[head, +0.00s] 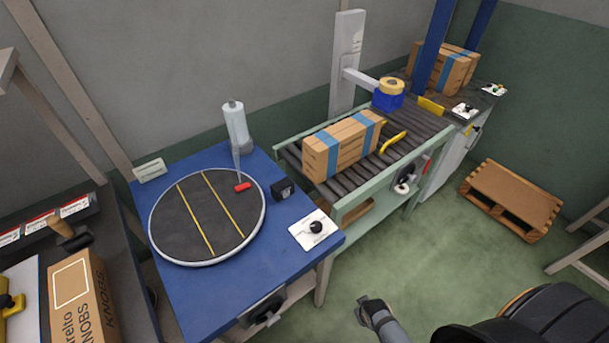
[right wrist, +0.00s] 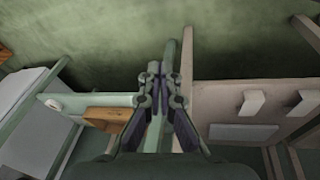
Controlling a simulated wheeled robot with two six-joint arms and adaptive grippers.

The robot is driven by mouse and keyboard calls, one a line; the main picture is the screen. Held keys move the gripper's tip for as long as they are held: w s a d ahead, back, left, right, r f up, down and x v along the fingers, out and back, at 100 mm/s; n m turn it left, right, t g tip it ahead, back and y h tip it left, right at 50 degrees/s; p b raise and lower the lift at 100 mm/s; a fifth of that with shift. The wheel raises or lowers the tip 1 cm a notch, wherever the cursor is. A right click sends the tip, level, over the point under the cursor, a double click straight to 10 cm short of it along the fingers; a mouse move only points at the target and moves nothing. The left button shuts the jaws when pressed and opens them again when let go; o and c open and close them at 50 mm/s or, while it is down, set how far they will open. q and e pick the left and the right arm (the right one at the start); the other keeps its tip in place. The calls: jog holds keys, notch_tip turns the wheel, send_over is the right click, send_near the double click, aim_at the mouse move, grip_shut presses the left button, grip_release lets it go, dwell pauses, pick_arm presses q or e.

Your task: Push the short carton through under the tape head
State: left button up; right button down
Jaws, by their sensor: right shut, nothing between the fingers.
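A brown carton (head: 338,147) with blue bands lies on the near stretch of the roller conveyor (head: 290,151), on the near side of the tape head (head: 387,101). It appears to be the short carton. The tape head is a blue block with a yellow tape roll, held on an arm from a grey post over the rollers. My right gripper (head: 371,312) is low over the floor in front of the conveyor, well apart from the carton. It is shut and empty, also in the right wrist view (right wrist: 160,88). My left gripper is not in view.
Another banded carton (head: 452,72) sits further along, beyond blue posts. A blue table with a round dark turntable (head: 181,218) adjoins the near end. A pallet (head: 511,198) lies on the floor at right.

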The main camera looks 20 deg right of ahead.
aim_at(310, 174)
jog(key=w+d+r+n+t+h+b, duration=0.2)
jog(key=w+r+t, duration=0.2)
jog(key=w+r, duration=0.65)
jog(key=w+d+r+n+t+h+b, duration=0.2)
jog(key=w+r+t, duration=0.2)
jog(key=w+r, duration=0.7)
jog(key=w+a+r+n+t+y, duration=0.5)
jog(key=a+r+n+t+y, duration=0.2)
jog(key=a+r+n, duration=0.55)
jog(key=shift+n, duration=0.75)
jog(key=w, duration=0.3)
jog(key=w+d+f, duration=0.1)
jog(key=w, duration=0.5)
jog(key=shift+w+d+f, duration=0.15)
jog(key=shift+w, duration=0.15)
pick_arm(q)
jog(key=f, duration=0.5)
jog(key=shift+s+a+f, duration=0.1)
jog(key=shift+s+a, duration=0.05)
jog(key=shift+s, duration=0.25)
